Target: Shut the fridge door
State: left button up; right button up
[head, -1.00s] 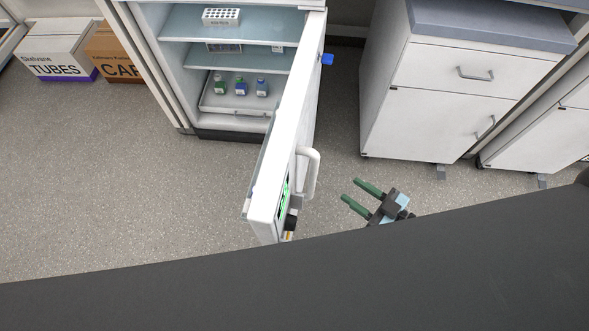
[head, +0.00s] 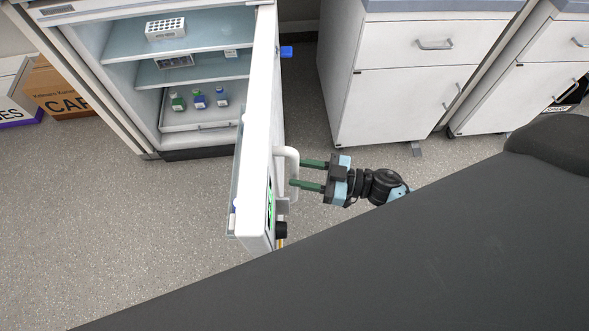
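The white fridge door (head: 259,130) stands wide open, swung out toward me and seen nearly edge-on. Its white handle (head: 291,158) is on the right-hand face, close to the front edge. The fridge (head: 125,120) behind it shows its open inside. My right gripper (head: 297,174) is open, with its two green fingers apart and pointing left at the handle. The fingertips are at or very near the handle; I cannot tell whether they touch it. My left gripper is not in view.
Fridge shelves hold a white rack (head: 166,29) and small bottles (head: 199,99). A blue item (head: 287,51) sticks out by the door's hinge side. White cabinets (head: 395,105) stand to the right. Cardboard boxes (head: 58,90) stand at left. The floor (head: 130,215) left of the door is clear.

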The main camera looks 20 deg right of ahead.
jog(key=shift+x, duration=1.15)
grip_shut()
